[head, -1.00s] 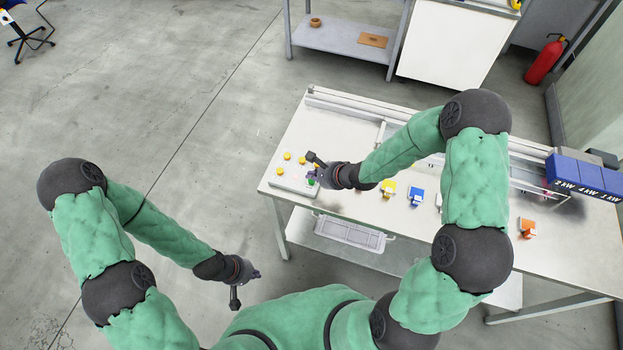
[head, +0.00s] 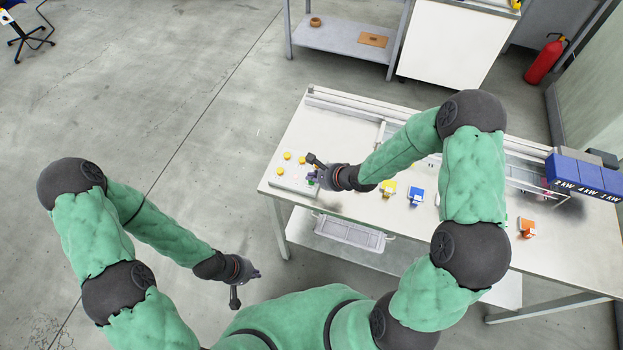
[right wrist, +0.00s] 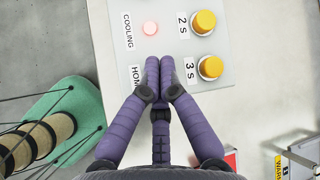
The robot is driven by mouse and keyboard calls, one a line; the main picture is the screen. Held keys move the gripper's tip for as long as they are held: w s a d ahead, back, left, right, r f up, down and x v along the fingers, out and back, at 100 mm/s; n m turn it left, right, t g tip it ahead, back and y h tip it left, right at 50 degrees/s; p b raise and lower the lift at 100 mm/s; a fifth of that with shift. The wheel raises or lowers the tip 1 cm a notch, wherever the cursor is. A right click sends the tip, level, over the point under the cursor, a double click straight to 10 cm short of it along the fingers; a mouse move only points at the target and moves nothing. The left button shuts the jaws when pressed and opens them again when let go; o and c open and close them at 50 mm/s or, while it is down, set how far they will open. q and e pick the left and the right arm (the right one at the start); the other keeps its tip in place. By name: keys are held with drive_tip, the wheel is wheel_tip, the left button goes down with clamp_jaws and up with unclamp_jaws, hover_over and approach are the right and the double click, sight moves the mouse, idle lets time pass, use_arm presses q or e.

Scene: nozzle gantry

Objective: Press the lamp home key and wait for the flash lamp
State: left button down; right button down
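The key panel (head: 279,184) is a pale plate with yellow keys at the left end of the white table. In the right wrist view the panel (right wrist: 216,40) shows yellow keys marked 2 s (right wrist: 203,22) and 3 s (right wrist: 210,68), and a pinkish lit COOLING light (right wrist: 150,28). A partly covered label starting "HOM" is beside my fingers; its key is hidden behind them. My right gripper (right wrist: 166,62) has its purple fingers together over that spot; contact cannot be told. My left gripper (head: 256,274) hangs away from the table, its fingers too small to judge.
Blue boxes (head: 583,177) marked in kW stand at the table's right end. A yellow block (head: 388,188), a blue block (head: 416,195) and an orange block (head: 527,228) sit along the front. A grey basket (head: 348,232) is below. A fire extinguisher (head: 545,60) stands behind.

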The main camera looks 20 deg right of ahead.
drive_tip(key=shift+f, duration=0.3)
drive_tip(key=shift+r, duration=0.15)
idle(0.5)
drive_tip(key=shift+r+p, duration=0.8)
drive_tip(key=shift+p, duration=0.4)
wheel_tip(320, 180, up, 5)
drive_tip(key=p, duration=0.6)
drive_tip(key=shift+f, duration=0.1)
idle(1.1)
